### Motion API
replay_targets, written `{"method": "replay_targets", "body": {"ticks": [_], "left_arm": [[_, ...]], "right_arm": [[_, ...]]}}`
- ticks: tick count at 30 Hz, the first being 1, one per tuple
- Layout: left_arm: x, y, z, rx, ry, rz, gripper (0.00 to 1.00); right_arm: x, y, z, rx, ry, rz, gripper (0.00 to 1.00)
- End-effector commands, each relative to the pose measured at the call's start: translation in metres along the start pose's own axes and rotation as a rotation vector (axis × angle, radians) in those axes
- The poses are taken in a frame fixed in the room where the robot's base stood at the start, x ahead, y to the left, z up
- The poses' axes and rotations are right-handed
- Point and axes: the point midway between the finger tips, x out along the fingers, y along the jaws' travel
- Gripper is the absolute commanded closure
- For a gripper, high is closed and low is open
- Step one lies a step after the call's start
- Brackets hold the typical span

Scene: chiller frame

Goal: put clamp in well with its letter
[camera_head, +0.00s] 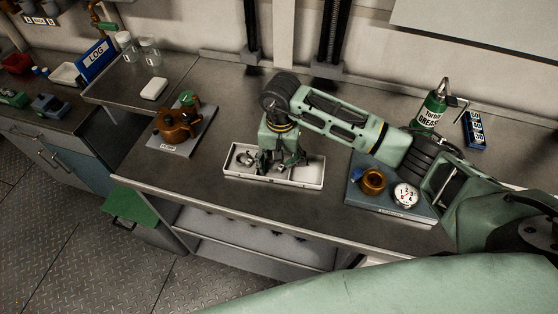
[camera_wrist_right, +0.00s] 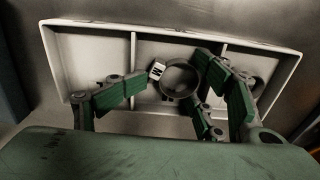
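A pale tray (camera_head: 300,184) with three wells sits on the bench; its rim also shows in the wrist view (camera_wrist_right: 60,70). A dark round clamp (camera_wrist_right: 165,91) with a white tag marked by a letter, perhaps M, is at the middle of the tray in the wrist view. My right gripper (camera_head: 277,163) points down over the tray; in the wrist view its green fingers (camera_wrist_right: 172,72) are spread on both sides of the clamp. The gripper looks open. Grey metal parts (camera_head: 245,158) show in the tray's left well in the head view. My left gripper is out of view.
A blue-grey board (camera_head: 370,203) with a brass ring and a white dial stands right of the tray. A brown valve-like part (camera_head: 174,127) sits on a plate at left. A grease bottle (camera_head: 430,112) and a blue block (camera_head: 474,131) stand behind right.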

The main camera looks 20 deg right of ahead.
Motion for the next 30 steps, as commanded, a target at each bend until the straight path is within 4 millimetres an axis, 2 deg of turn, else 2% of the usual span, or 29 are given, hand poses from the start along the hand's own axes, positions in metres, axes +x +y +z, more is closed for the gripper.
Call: {"method": "replay_targets", "body": {"ticks": [5,6,9,18,24,30], "left_arm": [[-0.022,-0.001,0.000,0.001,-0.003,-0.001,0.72],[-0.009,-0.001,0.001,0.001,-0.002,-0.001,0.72],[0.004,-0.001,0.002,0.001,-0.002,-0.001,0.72],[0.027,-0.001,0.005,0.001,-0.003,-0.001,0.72],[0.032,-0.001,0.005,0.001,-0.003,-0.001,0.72],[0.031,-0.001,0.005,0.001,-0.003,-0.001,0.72]], "right_arm": [[-0.015,0.003,0.001,0.004,-0.004,0.008,0.44],[-0.017,0.002,-0.002,0.002,0.004,0.004,0.44],[-0.041,0.001,-0.003,0.000,0.008,0.001,0.44],[-0.107,0.000,-0.002,0.000,0.006,-0.002,0.44],[-0.128,0.000,-0.001,0.001,0.003,0.000,0.44],[-0.132,0.000,0.000,0.001,0.000,0.000,0.44]]}}
